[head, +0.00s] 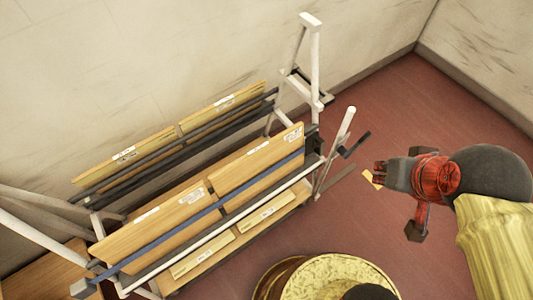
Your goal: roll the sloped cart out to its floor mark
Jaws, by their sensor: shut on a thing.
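The sloped cart (228,219) has a pale metal frame with tilted shelves, and stands along the wall in the left half of the head view. Labelled wooden boards (150,225) lie on its shelves. A white lever-like bar (346,125) and a dark bar (354,146) stick out at its right end. My gripper (379,174) is right of that end, apart from the frame as far as I can tell. It is shut on a small tan piece (371,180) at its fingertips, partly hidden by the fingers. I cannot see a floor mark.
A pale scuffed wall (130,60) runs close behind the cart, and another wall (490,60) closes the right side. The red floor (390,105) is clear between the cart's right end and the corner. A wooden surface (45,275) shows at bottom left.

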